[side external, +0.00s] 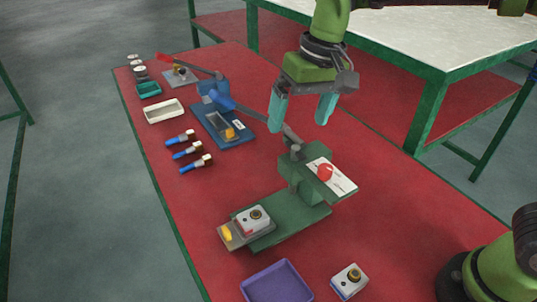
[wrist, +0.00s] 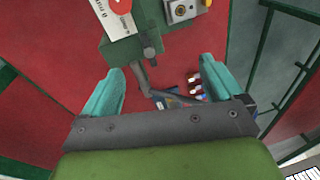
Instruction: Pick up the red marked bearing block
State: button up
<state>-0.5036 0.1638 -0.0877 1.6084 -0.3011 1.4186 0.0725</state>
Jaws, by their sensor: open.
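The red marked bearing block (side external: 252,219) is a pale block with a round bore on top and a red patch on its near side. It sits on the low plate at the front end of the green press (side external: 295,212). In the wrist view a block (wrist: 181,10) shows at the top edge, partly cut off; its red mark is not clear there. My gripper (side external: 301,112) is open and empty, high above the table, behind and to the right of the block. Its teal fingers also show in the wrist view (wrist: 160,86), apart with nothing between them.
A similar block with a blue mark (side external: 349,282) stands on the red table beside a purple tray (side external: 277,283). The press's lever, and its upright with a red-dotted white plate (side external: 331,175), rise below my gripper. A blue fixture (side external: 222,124), brushes and trays lie farther back.

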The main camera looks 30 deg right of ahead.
jog(key=n+g+h, duration=0.1)
jog(key=h, duration=0.1)
send_over(252, 215)
notch_tip(252, 215, down, 5)
jog(key=f, duration=1.2)
jog(key=shift+w+a, duration=0.15)
jog(key=shift+w, duration=0.05)
jog(key=shift+s+f, duration=0.15)
jog(key=shift+f, duration=2.55)
jog(key=shift+c, duration=0.2)
